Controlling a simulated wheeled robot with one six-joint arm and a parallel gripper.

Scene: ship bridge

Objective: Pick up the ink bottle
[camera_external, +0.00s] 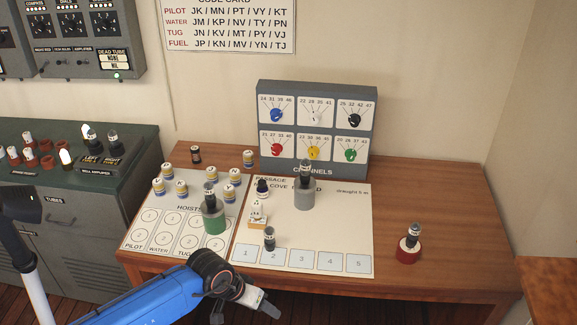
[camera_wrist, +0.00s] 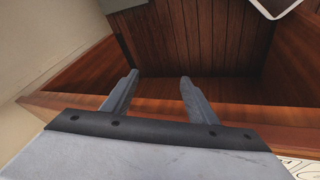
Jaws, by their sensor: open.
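The ink bottle is too small in the picture to identify by its label. A small dark cylinder (camera_external: 196,154) stands upright at the back left of the wooden table (camera_external: 430,200). A dark blue bottle-like piece (camera_external: 262,187) stands upright at the left edge of the passage board. I cannot tell which of them is the ink bottle. My gripper (camera_external: 262,303) is in front of the table's front edge, apart from both. In the wrist view my gripper (camera_wrist: 159,77) is open and empty, with its two fingers spread over wooden surfaces. No bottle shows there.
Several yellow-and-blue capped pieces (camera_external: 167,170) stand by the hoist sheet (camera_external: 140,228). Tall pieces stand on a green cylinder (camera_external: 214,222) and a grey cylinder (camera_external: 304,196). The grey channels panel (camera_external: 316,172) stands behind. The table's right part is mostly clear, except a red-based piece (camera_external: 408,252).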

